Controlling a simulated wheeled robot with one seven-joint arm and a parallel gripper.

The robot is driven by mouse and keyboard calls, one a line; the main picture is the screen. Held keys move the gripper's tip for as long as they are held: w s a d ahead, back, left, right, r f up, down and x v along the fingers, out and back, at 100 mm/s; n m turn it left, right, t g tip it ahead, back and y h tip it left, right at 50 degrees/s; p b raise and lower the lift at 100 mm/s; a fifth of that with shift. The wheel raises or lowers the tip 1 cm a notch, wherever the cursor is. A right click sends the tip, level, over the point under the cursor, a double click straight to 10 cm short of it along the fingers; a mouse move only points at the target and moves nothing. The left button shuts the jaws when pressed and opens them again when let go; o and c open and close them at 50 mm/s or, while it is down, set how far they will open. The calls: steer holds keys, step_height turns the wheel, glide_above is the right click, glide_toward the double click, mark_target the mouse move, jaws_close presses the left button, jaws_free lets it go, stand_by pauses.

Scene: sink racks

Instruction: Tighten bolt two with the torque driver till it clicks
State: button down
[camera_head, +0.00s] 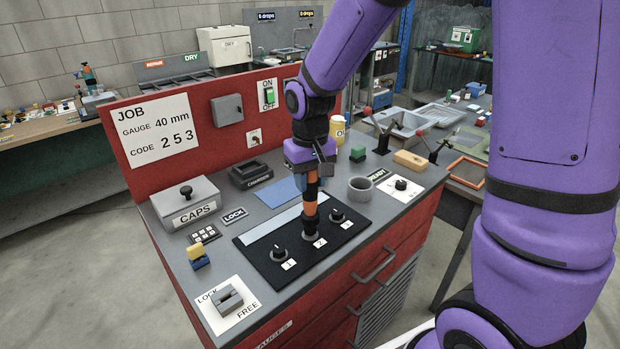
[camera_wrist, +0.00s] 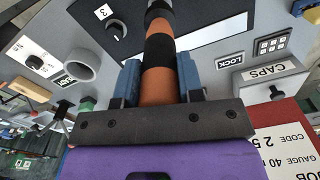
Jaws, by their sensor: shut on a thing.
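My gripper (camera_head: 309,176) is shut on the torque driver (camera_head: 310,207), an orange and black upright tool. In the wrist view the driver (camera_wrist: 159,92) runs away from between the two blue fingers. Its lower end meets the black plate (camera_head: 262,262) at the spot labelled 2, so bolt two is hidden under it. Bolt one (camera_head: 279,254) stands on the plate to the left, by label 1. Bolt three (camera_head: 337,215) stands to the right, by label 3, and also shows in the wrist view (camera_wrist: 115,29). I cannot tell whether the driver has clicked.
A grey cup (camera_head: 361,189) stands right of the driver. A CAPS box (camera_head: 185,200), a LOCK/FREE switch (camera_head: 229,299) and a yellow-and-blue block (camera_head: 198,256) are on the left. A charger (camera_head: 251,174) sits behind. A knob panel (camera_head: 401,186) is at the right.

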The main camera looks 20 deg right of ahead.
mark_target(310, 195)
steer(key=shift+f, duration=2.15)
stand_by(5.0)
